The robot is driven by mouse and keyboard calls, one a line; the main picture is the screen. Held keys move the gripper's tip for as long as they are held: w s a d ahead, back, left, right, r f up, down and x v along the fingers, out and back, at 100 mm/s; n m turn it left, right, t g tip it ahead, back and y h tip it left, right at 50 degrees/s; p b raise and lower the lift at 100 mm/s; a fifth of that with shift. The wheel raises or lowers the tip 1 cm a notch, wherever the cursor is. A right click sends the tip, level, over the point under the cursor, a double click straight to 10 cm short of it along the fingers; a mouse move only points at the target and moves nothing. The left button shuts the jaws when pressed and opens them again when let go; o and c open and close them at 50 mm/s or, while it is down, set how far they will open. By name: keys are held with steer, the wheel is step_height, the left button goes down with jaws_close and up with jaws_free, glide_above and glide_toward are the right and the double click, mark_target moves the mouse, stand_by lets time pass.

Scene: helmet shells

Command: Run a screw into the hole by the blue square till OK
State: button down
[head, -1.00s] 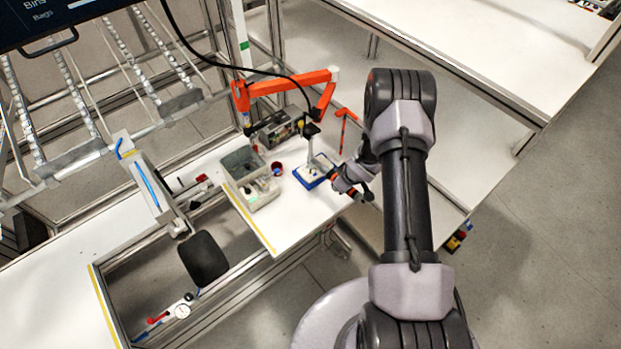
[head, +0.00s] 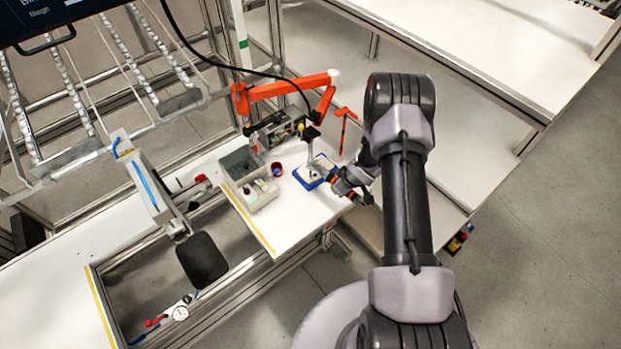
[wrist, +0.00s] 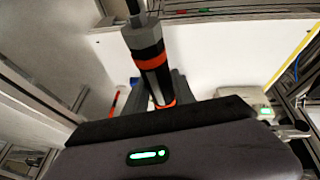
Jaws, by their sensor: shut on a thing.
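My gripper (head: 347,182) is at the right edge of a blue-edged tray with a white inside (head: 308,180). It is shut on a dark grey tool with two orange bands (wrist: 152,62), which looks like a screwdriver. In the wrist view the tool stands up in front of the dark fingers, and its tip is hidden. An upright silver post with a dark head (head: 310,134) stands at the tray. The hole, the blue square and any screw are too small to make out. No OK sign can be read.
A grey bin with compartments (head: 263,199) and a small red cup (head: 277,169) stand left of the tray. An orange jointed arm (head: 285,88) reaches over the back of the white bench (head: 285,232). A dark rounded pad (head: 202,258) is at the front left.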

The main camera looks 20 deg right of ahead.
steer(key=shift+s+f+b, duration=0.1)
steer(key=shift+f+b, duration=0.65)
steer(key=shift+f, duration=0.1)
stand_by(1.7)
step_height(320, 180, up, 6)
steer(key=p, duration=0.5)
steer(key=shift+r, duration=0.1)
